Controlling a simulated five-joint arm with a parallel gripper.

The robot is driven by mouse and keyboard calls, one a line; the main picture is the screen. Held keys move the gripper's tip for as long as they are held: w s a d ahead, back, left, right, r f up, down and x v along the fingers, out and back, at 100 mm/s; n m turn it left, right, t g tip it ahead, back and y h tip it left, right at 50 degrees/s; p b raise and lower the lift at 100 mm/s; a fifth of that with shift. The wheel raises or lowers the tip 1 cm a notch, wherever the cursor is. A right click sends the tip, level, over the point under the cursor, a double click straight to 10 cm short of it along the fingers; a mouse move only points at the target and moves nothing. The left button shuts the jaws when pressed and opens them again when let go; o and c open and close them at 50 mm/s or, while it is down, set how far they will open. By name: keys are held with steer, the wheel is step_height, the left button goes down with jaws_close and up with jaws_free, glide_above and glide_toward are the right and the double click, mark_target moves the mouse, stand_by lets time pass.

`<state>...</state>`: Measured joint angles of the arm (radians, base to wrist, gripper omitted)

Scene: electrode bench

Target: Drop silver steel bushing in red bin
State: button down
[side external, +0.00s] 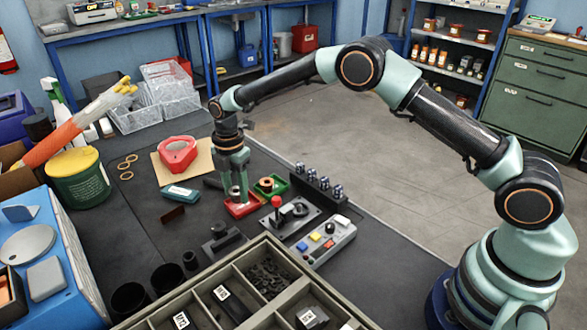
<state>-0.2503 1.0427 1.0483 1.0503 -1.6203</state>
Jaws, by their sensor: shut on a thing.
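My gripper (234,186) points straight down above a small shallow red bin (243,209) on the dark bench. Its fingers are shut on the silver steel bushing (236,191), a small grey piece seen between the fingertips. The bushing is at or just above the bin's rim; I cannot tell whether it touches the bin. The fingers hide part of the bin's inside and part of the bushing.
A green tray (270,186) with a copper-coloured ring stands right of the red bin. A joystick box (289,217) and a button box (322,243) are to the front right. A divided parts tray (252,318) fills the front.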

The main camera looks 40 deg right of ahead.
steer(key=shift+f, duration=0.7)
steer(key=shift+c, duration=1.6)
jaws_free()
steer(key=shift+r, duration=0.1)
step_height(320, 180, up, 12)
step_height(320, 180, up, 5)
